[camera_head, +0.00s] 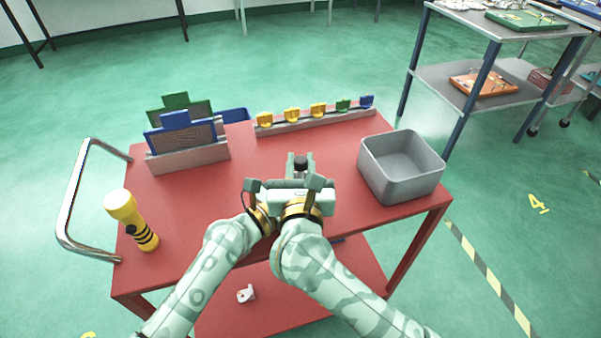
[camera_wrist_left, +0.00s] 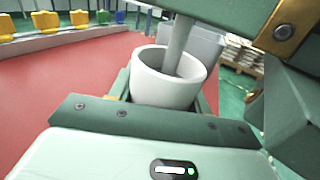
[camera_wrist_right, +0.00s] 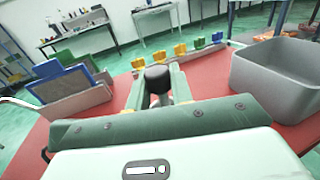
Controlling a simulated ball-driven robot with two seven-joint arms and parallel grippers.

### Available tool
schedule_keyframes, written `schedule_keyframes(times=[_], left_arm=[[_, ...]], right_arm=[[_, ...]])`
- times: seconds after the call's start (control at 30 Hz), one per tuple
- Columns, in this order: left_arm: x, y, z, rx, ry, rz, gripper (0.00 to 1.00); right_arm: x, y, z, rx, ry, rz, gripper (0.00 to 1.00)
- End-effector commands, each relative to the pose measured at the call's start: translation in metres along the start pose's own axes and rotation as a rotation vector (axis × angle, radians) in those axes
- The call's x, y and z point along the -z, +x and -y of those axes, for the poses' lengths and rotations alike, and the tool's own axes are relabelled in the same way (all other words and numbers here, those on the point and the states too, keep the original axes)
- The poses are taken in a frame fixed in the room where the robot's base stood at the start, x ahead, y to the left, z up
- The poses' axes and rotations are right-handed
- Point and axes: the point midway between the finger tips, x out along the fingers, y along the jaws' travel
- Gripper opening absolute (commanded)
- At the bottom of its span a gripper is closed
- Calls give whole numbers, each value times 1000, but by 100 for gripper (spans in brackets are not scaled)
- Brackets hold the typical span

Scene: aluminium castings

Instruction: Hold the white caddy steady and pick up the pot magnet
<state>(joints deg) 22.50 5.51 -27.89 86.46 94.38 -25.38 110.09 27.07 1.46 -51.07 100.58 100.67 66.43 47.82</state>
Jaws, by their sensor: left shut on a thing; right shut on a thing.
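The white caddy (camera_wrist_left: 150,88) is a round cup in the left wrist view, with my left gripper (camera_wrist_left: 165,98) shut on it. In the head view the caddy is hidden under my grippers. The pot magnet shows as a black round top (camera_wrist_right: 157,79) between the fingers of my right gripper (camera_wrist_right: 160,92), which is shut on it. The black top also shows in the head view (camera_head: 300,163). In the left wrist view a pale grey stem (camera_wrist_left: 180,45) runs down into the caddy; its lower end is hidden inside.
A grey bin (camera_head: 400,180) stands right of my grippers on the red table (camera_head: 185,215). A rail of yellow, green and blue pieces (camera_head: 318,120) lies behind, with a rack of blue and green boards (camera_head: 187,157) at back left.

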Motion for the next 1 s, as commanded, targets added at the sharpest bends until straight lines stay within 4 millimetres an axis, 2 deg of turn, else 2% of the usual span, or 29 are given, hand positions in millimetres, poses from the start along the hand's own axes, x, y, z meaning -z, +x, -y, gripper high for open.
schedule_keyframes(times=[0.2, 0.4, 0.53, 0.77, 0.8, 0.87, 1.0], left_arm=[[0, 0, 0, 0, 0, -1, 24], [0, 0, 0, 0, 0, -1, 24], [0, 0, 0, 0, 0, -1, 24], [0, 0, 0, 0, 0, -1, 24], [0, 0, 0, 0, 0, -1, 57], [0, 0, 0, 0, 0, -1, 73], [0, 0, 0, 0, 0, -1, 74]], right_arm=[[-48, 0, 0, -2, 9, 6, 0], [-84, 0, 0, -1, 5, 5, 0], [-94, 0, 0, -1, 3, 3, 0], [-94, 0, 0, -1, 2, 3, 0], [-94, 0, 0, -1, 1, 3, 0], [-94, 0, 0, -1, 1, 3, 0], [-94, 0, 0, -1, 1, 3, 0]])
